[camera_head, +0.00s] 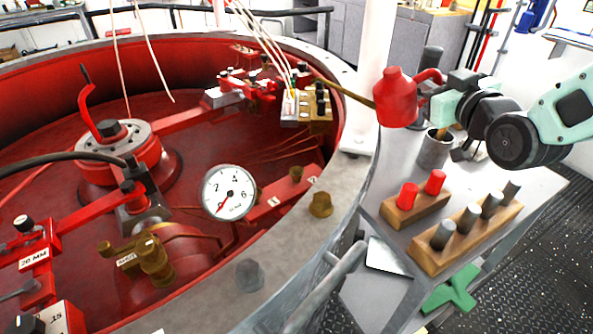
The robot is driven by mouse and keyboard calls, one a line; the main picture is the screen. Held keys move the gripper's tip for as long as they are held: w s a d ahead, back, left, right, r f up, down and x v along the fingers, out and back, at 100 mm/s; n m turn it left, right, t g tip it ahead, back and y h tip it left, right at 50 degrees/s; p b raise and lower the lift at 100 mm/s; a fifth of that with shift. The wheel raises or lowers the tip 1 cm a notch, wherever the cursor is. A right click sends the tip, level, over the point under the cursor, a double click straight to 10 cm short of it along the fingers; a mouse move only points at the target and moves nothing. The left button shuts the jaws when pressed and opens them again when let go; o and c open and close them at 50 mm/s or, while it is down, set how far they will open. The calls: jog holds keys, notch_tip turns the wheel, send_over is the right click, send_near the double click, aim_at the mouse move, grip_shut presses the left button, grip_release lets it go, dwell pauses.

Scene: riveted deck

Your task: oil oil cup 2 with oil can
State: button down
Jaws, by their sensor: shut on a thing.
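My gripper (436,100) is shut on the red oil can (396,98), at the handle on its right side. The can is held up above the ring's rim, roughly upright. Its long thin brass spout points left and up in the picture, its tip close to the red-and-brass fittings. Small brass cup-like fittings show: one on a red bar (297,173) and one on the grey rim (320,204). I cannot read a number on either, so I cannot tell which is oil cup 2. Whether the spout touches anything is unclear.
A pressure gauge (229,192) and brass valve (154,262) stand inside the red ring. Thin pale lines hang over the back fittings (289,100). The grey side table holds a metal cup (435,148) and wooden blocks (466,239) with red and grey pegs.

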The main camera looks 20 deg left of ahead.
aim_at(415, 86)
jog(key=shift+a+f, duration=0.15)
jog(key=shift+f, duration=0.2)
dwell(0.3)
jog(key=shift+s+a+n+h+p, duration=0.15)
jog(key=shift+s+a+n+p, duration=0.2)
jog(key=shift+a+n+p, duration=0.25)
jog(key=shift+s+a+n+h+p, duration=0.15)
jog(key=shift+s+a+n+p, duration=0.2)
jog(key=shift+a+n, duration=0.4)
dwell(4.1)
jog(key=w+d+r+m+y, duration=0.1)
jog(key=w+d+r+m, duration=0.1)
jog(key=d+r+m, duration=0.2)
jog(key=shift+d+r+m+t+b, duration=0.35)
jog(key=shift+r+m, duration=0.1)
jog(key=shift+m, duration=0.7)
jog(key=shift+r+p, duration=1.5)
jog(key=shift+r, duration=1)
